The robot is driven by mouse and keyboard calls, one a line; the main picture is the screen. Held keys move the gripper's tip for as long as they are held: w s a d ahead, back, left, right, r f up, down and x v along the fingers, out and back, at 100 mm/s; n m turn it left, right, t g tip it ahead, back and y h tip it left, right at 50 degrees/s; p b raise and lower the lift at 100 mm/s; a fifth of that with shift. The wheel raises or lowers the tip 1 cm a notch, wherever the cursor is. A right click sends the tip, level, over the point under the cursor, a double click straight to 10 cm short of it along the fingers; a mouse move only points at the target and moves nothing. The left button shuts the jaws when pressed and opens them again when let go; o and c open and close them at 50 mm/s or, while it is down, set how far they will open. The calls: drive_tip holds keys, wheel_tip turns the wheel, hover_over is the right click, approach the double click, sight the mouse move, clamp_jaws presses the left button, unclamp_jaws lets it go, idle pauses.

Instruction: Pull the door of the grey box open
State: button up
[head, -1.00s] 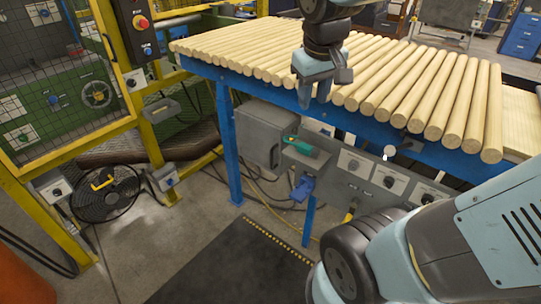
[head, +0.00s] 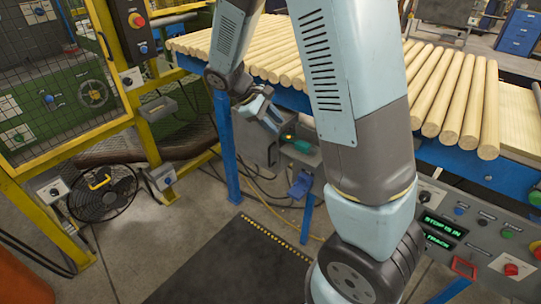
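The grey box (head: 247,146) is mounted below the left end of the table of wooden rods in the head view. Its door looks shut, though my gripper covers its upper part and I cannot make out a handle. My gripper (head: 267,120) is in front of the box's upper right part, pointing down and to the right. Its fingers look apart with nothing between them. I cannot tell whether they touch the box.
The rod table (head: 280,58) is above and behind the box. A green-and-black tool (head: 299,144) and a blue connector (head: 300,186) are right of the box. A yellow guard frame (head: 140,130) and a black fan (head: 103,192) are to the left. A dark mat (head: 225,265) covers the floor in front.

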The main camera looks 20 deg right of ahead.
drive_tip(key=w+a+f+n+t+h, duration=0.1)
drive_tip(key=w+a+f+n+h, duration=0.15)
drive_tip(key=f, duration=0.45)
drive_tip(key=w+a+f+n+t+h, duration=0.1)
drive_tip(key=w+a+f+n+h, duration=0.15)
drive_tip(key=f, duration=0.35)
drive_tip(key=n+t+h, duration=0.4)
drive_tip(key=n+t, duration=0.3)
drive_tip(key=n, duration=0.2)
approach(269, 154)
drive_tip(key=x, duration=0.7)
drive_tip(key=f+x, duration=0.1)
drive_tip(key=x, duration=0.2)
drive_tip(key=shift+w+d, duration=0.15)
drive_tip(key=shift+w, duration=0.25)
drive_tip(key=shift+c, duration=0.5)
clamp_jaws()
